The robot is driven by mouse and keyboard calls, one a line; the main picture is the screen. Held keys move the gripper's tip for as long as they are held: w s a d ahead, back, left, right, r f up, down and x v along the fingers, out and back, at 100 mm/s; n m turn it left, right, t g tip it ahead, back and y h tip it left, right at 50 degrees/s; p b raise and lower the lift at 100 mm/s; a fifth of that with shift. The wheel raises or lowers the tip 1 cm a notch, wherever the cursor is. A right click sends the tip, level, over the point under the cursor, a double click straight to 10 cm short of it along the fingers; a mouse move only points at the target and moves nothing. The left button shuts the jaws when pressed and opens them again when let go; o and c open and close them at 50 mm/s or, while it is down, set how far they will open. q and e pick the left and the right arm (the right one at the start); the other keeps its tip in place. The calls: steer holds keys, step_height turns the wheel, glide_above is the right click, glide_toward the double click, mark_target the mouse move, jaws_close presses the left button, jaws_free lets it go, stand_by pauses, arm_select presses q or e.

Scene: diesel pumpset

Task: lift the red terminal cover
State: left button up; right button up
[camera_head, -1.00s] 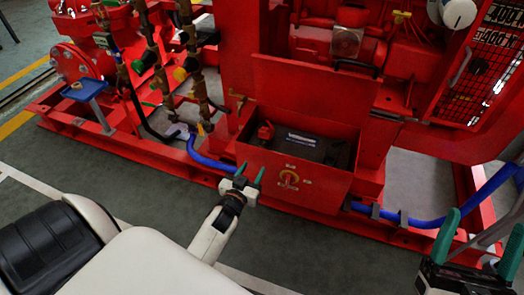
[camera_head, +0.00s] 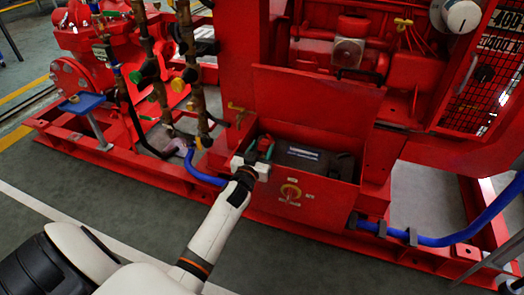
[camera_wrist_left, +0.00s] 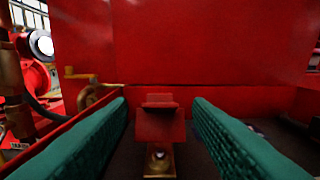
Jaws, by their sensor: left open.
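The red terminal cover (camera_wrist_left: 160,124) shows in the left wrist view as a small red flap with a ledge on top, above a brass-coloured terminal (camera_wrist_left: 159,162). It sits between the two green fingers of my open left gripper (camera_wrist_left: 160,108), with a gap on each side. In the head view, my left gripper (camera_head: 260,152) is at the left front of the open red battery box (camera_head: 325,198), and largely hides the cover. The black battery (camera_head: 302,158) lies in the box. My right gripper is out of view.
The raised red lid (camera_head: 315,100) stands behind the battery. Blue hoses (camera_head: 455,236) run along the red base frame. The floor in front is clear.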

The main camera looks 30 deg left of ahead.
arm_select(q)
steer(key=shift+w+a, duration=0.15)
steer(key=shift+w, duration=0.35)
jaws_close()
